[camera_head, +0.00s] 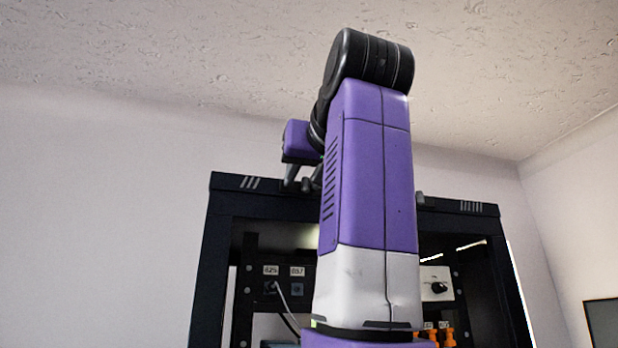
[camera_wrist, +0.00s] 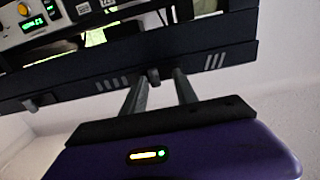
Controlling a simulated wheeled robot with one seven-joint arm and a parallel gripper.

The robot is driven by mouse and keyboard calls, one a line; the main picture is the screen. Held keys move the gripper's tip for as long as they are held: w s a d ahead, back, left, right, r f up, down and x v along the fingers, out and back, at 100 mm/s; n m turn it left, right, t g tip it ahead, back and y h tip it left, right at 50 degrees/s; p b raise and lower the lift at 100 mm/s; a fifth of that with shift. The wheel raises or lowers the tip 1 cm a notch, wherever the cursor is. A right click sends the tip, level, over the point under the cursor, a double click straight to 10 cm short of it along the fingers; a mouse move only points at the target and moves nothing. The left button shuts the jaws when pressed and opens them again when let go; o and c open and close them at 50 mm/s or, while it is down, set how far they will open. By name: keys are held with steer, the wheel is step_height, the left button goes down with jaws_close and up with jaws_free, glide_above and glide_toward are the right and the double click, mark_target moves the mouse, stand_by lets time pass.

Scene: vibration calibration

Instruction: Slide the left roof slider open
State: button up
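The dark roof beam (camera_head: 228,181) runs along the top of the black rack. My gripper (camera_head: 304,178) is over its left part, partly hidden behind my purple arm. In the wrist view, two grey fingers of my gripper (camera_wrist: 161,75) stand apart, pointing at the beam. A small grey slider knob (camera_wrist: 153,76) sits between the fingertips, closer to the left finger; I cannot tell whether they touch. It seems to be the left roof slider's knob. A second knob (camera_wrist: 29,104) is on the beam farther left in the wrist view. The head view also shows a knob (camera_head: 421,198) right of my arm.
Striped vent marks (camera_head: 470,206) show on the beam. Below it the rack holds dark panels with labels (camera_head: 271,270), a white unit with a black dial (camera_head: 438,287) and orange parts (camera_head: 447,337). A pale wall (camera_head: 100,220) stands behind. The space left of the rack is clear.

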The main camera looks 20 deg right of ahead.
steer(key=shift+d, duration=0.1)
steer(key=shift+s+f, duration=0.1)
steer(key=shift+s, duration=0.05)
steer(key=shift+s+b, duration=0.3)
steer(key=s+b, duration=0.2)
steer(key=s, duration=0.5)
steer(key=shift+b, duration=0.3)
